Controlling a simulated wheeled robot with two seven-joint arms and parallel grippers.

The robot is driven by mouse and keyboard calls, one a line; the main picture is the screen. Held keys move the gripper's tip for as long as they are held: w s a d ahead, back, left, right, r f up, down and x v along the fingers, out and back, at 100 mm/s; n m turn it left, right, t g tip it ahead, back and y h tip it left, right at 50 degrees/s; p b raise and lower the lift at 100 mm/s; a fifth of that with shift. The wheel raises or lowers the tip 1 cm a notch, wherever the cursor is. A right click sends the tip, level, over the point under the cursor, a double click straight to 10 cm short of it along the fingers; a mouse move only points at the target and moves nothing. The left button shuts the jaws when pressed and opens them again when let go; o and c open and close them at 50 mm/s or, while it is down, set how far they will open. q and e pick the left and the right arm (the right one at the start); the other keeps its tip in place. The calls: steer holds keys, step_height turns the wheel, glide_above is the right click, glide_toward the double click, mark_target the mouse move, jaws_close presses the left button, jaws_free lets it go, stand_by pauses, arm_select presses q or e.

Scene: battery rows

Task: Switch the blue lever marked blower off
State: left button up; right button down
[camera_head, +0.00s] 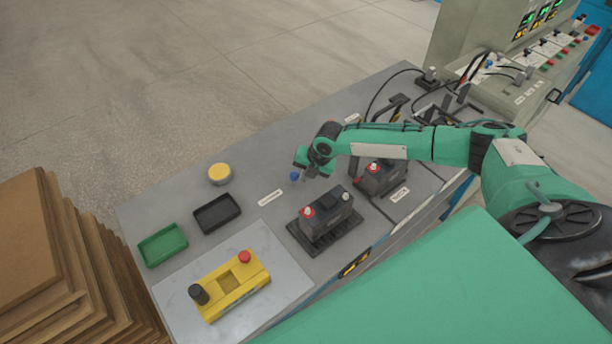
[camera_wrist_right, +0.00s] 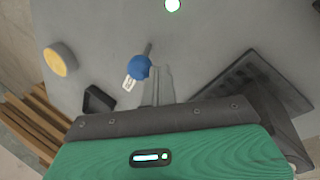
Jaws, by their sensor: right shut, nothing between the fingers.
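A lever with a round blue knob (camera_head: 294,176) stands on the grey bench, left of my right gripper (camera_head: 310,172). In the right wrist view the blue knob (camera_wrist_right: 140,67) has a short grey stem running up from it in the picture. A small white label (camera_wrist_right: 129,83) lies beside the knob; I cannot read it. My right gripper (camera_wrist_right: 158,78) is shut and empty. Its fingertips appear just right of the knob in the wrist view; I cannot tell whether they touch it. My left gripper is out of view.
Two dark batteries with red caps (camera_head: 326,210) (camera_head: 380,177) stand in front of and beside my right gripper. A yellow tin (camera_head: 219,174), black tray (camera_head: 217,213), green tray (camera_head: 163,244) and yellow control box (camera_head: 232,287) are to the left. Cables lie at the far end.

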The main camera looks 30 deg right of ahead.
steer(key=shift+w+a+r+g, duration=0.1)
steer(key=shift+w+r+g, duration=0.1)
steer(key=shift+w+g, duration=0.25)
steer(key=shift+w+a+r+g, duration=0.1)
steer(key=shift+w+r+g, duration=0.05)
steer(key=shift+w+g, duration=0.25)
steer(key=shift+w+a+r+b, duration=0.1)
steer(key=shift+w+b, duration=0.7)
steer(key=shift+b, duration=0.05)
steer(key=shift+r, duration=0.25)
steer(key=shift+r+p, duration=0.7)
steer(key=shift+p, duration=0.05)
